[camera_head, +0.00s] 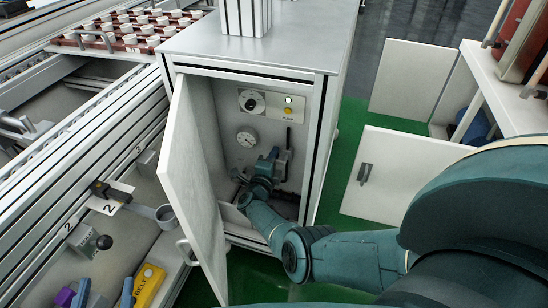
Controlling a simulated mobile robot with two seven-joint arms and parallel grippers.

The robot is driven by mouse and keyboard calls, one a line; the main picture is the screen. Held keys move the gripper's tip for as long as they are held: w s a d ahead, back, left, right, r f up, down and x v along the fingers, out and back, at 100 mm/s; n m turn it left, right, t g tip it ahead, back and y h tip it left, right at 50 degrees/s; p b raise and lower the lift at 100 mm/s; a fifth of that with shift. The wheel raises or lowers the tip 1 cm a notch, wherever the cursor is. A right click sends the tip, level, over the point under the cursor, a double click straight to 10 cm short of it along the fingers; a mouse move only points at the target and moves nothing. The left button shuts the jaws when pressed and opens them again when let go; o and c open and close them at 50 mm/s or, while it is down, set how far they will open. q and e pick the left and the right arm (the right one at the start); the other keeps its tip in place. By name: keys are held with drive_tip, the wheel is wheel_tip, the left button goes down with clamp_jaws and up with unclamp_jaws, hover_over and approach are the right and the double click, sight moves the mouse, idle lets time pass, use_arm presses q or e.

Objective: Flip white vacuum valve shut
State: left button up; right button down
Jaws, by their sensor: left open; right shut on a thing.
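An open-doored cabinet (324,150) stands in the middle, with a control panel inside. My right arm comes in from the right, and my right gripper (273,161) is inside the cabinet in front of the panel's lower part. It is shut on the valve, whose gripped part is mostly hidden by the fingers. A dark upright handle (288,137) shows just above the fingers. I cannot tell the valve's white body or its exact position from the pale panel behind. My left gripper is not in view.
The cabinet door (193,185) is swung open to the left of my gripper. A round gauge (247,137), a dial (251,100) and a yellow button (288,111) are on the panel. A conveyor (85,150) runs along the left.

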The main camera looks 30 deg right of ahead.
drive_tip(key=c, duration=1.4)
unclamp_jaws()
drive_tip(key=shift+c, duration=0.2)
